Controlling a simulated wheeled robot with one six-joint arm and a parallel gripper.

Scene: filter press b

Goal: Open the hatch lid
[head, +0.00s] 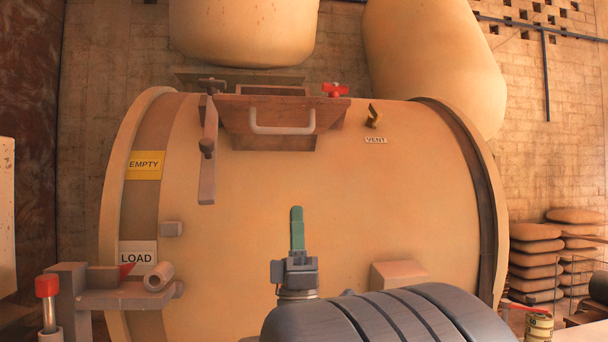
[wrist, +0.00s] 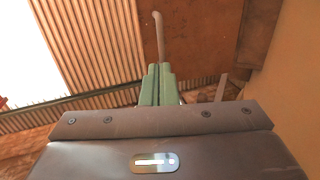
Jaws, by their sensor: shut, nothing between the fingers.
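The hatch lid (head: 270,112) is a reddish-brown plate at the top of the large yellow drum (head: 330,185). It looks closed. A grey U-shaped handle (head: 282,130) is on its front. In the wrist view, the fingers (wrist: 160,68) stand before a thin bent bar (wrist: 159,35), probably the handle; the gap is unclear.
A brass vent piece (head: 374,116) is right of the hatch. A small block (head: 398,274) juts from the drum's lower right. At lower left are a bracket (head: 125,295) and a red-topped lever (head: 47,287). Stacked sacks (head: 535,260) stand far right.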

